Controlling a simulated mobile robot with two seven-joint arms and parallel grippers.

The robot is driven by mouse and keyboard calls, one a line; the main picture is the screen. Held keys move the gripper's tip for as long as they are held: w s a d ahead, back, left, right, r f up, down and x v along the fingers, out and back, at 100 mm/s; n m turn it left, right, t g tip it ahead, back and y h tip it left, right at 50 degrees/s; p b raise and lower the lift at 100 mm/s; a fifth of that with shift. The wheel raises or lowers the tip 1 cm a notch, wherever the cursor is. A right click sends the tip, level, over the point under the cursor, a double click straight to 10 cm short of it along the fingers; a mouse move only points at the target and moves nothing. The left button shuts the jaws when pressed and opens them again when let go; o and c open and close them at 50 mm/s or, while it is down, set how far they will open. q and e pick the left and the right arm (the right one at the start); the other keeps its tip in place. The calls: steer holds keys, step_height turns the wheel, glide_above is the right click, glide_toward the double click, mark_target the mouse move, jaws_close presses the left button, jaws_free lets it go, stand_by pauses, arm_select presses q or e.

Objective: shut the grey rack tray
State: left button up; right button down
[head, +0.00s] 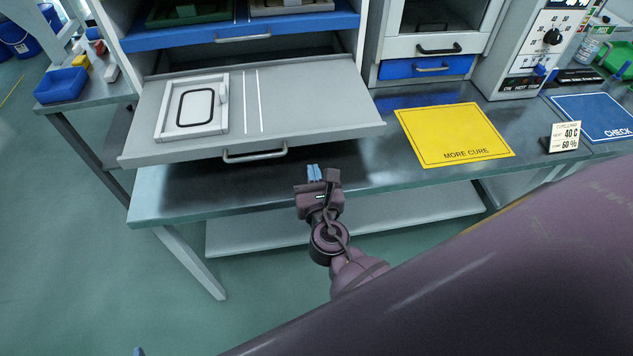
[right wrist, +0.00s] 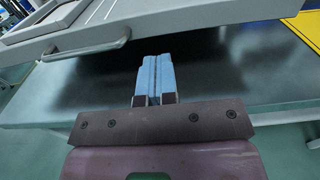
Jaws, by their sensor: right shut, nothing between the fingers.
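The grey rack tray (head: 300,95) is pulled out of the rack and overhangs the bench. A white frame with a black ring-shaped seal (head: 195,106) lies on its left part. Its bar handle (head: 255,155) is on the front edge; the handle also shows in the right wrist view (right wrist: 88,48), at upper left. My right gripper (head: 314,172) is shut and empty, its blue fingers together (right wrist: 154,78). It is in front of the tray, to the right of the handle and apart from it. My left gripper is not clearly in view; only a small blue tip shows at the bottom edge.
A blue tray (head: 240,38) sits in the rack above the grey one. A yellow MORE CURE mat (head: 455,133) and a small sign (head: 563,137) are on the bench at right. A blue bin (head: 61,85) stands at left. The bench front (head: 180,195) is clear.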

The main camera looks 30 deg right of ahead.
mark_target(306, 139)
steer(key=x, duration=0.8)
steer(key=shift+w+d, duration=0.1)
steer(key=shift+w, duration=0.25)
arm_select(q)
steer(key=shift+w+r, duration=0.35)
steer(key=shift+r, duration=0.2)
steer(key=shift+s+f, duration=0.15)
steer(key=shift+s, duration=0.05)
arm_select(e)
steer(key=shift+w, duration=0.1)
